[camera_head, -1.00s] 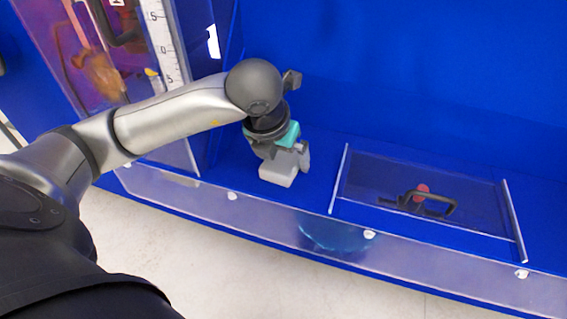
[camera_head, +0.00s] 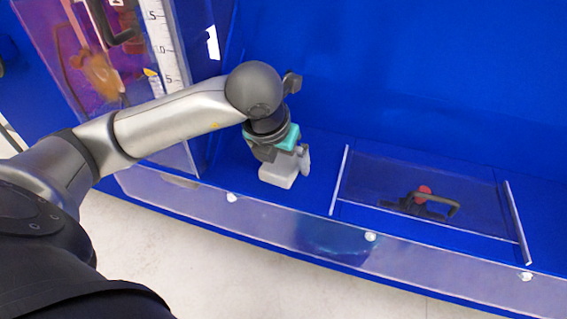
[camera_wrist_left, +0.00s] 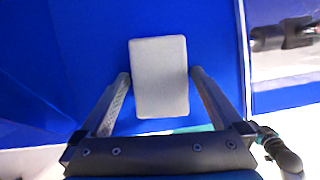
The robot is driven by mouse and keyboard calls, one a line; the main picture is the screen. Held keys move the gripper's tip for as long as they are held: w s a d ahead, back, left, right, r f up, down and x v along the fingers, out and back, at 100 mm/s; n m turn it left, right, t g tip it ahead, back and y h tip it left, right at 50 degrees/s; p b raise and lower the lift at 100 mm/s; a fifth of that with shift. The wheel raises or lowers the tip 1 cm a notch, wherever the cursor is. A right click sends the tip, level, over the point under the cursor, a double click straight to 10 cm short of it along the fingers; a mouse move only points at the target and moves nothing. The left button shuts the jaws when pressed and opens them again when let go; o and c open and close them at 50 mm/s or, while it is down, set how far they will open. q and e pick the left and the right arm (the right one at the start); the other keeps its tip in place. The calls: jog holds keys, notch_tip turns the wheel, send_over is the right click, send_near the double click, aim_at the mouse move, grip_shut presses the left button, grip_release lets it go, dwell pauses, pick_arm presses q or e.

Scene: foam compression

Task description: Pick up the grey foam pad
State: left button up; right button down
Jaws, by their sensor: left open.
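The grey foam pad (camera_head: 277,174) is a small light-grey block on the blue floor of the box, below my left gripper (camera_head: 284,166). In the left wrist view the pad (camera_wrist_left: 159,76) shows as an upright rectangle. There my left gripper (camera_wrist_left: 160,80) is open, with one finger on each side of the pad and a narrow gap beside each. The gripper hides the top of the pad in the head view. My right gripper is not in view.
A clear panel with a black handle (camera_head: 437,205) and a red knob (camera_head: 424,190) lies to the right. A transparent front wall (camera_head: 330,238) runs along the box's near edge. A white ruler (camera_head: 163,50) and a panel with a dark handle stand at the left.

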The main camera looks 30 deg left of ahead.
pick_arm(q)
jog(key=c, duration=1.2)
jog(key=shift+o, duration=0.2)
